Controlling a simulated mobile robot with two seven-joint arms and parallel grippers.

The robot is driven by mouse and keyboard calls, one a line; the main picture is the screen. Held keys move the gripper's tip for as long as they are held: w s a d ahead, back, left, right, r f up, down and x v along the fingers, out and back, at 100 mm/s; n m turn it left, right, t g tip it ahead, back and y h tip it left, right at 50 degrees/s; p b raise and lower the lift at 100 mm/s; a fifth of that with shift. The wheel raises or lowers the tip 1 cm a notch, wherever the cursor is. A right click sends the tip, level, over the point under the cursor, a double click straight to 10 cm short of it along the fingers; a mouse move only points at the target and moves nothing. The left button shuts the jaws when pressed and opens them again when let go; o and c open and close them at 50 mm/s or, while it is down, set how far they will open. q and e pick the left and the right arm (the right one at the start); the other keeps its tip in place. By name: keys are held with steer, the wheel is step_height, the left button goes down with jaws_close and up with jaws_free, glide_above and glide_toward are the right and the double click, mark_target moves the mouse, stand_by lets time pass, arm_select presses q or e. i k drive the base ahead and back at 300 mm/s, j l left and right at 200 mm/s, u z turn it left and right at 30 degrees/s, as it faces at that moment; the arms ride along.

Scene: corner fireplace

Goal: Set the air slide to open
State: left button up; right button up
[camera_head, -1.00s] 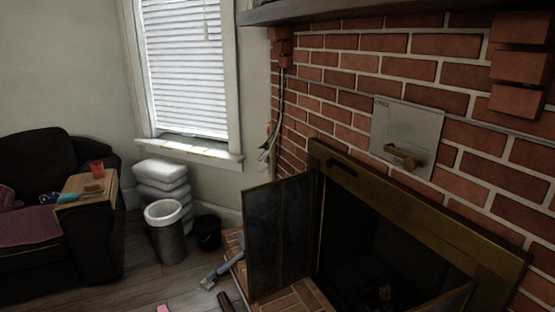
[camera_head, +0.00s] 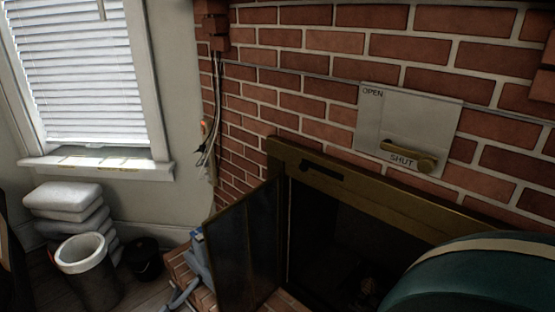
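A short dark slide in a slot (camera_head: 322,178) sits on the left part of the brass fireplace frame's top rail (camera_head: 400,205); its setting is too dark to read. Above it, a pale metal plate (camera_head: 445,115) on the brick wall reads OPEN at top left and SHUT near the bottom. A brass lever (camera_head: 405,153) on the plate has its round end at lower right and its arm pointing left, just above the word SHUT. Neither of my grippers is in view.
A dark glass fireplace door (camera_head: 245,250) stands swung open at the left of the firebox. A rounded teal part of my arm covers the lower right. A bin (camera_head: 82,255), stacked white bags (camera_head: 62,197) and a dark bucket (camera_head: 145,260) stand at the left.

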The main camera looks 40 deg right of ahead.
mark_target(304, 166)
steer(key=i+z, duration=0.15)
steer(key=z, duration=0.25)
steer(key=i+z, duration=0.15)
steer(key=z, duration=0.25)
steer(key=i+j+z, duration=0.1)
steer(key=z, duration=0.3)
steer(key=i+j+z, duration=0.15)
steer(key=z, duration=0.2)
steer(key=j, duration=0.05)
